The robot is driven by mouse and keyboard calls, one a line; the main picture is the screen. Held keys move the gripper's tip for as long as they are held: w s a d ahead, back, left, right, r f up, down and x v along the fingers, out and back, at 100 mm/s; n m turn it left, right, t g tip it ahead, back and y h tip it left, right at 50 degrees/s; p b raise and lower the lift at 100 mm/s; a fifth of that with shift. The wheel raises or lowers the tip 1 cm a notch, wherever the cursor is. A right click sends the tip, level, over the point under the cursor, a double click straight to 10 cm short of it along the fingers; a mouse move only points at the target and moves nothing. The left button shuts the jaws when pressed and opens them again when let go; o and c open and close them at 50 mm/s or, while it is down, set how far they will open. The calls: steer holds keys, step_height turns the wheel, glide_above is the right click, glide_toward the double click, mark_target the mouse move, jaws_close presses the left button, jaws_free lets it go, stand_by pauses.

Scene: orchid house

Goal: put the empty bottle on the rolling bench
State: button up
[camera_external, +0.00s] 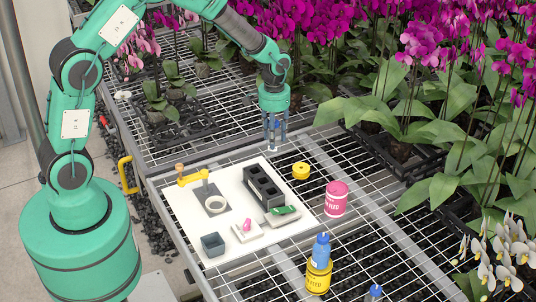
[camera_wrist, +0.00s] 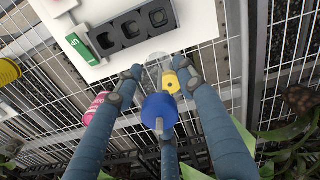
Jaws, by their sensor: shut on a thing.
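The bottle (camera_wrist: 153,70) is clear with a blue cap (camera_wrist: 160,112). In the wrist view it lies between the fingers of my gripper (camera_wrist: 158,76), which is shut on it.
The white board (camera_external: 190,215) carries a black cell block (camera_external: 263,187) and small tools. A yellow round piece (camera_external: 300,171), pink tin (camera_external: 336,198) and yellow tin (camera_external: 318,279) with a blue-topped bottle (camera_external: 321,248) beside it stand near. Orchids crowd the right.

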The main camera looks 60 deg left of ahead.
steer(key=w+a+n, duration=0.2)
steer(key=a, duration=0.6)
steer(key=w+a+n, duration=0.2)
steer(key=a, duration=0.6)
steer(key=n, duration=0.4)
glide_above(235, 128)
step_height(235, 128, down, 5)
steer(key=shift+f, duration=0.6)
steer(key=shift+f, duration=2)
steer(key=shift+f+b, duration=0.4)
steer(key=shift+f, duration=1.6)
steer(key=shift+f, duration=0.2)
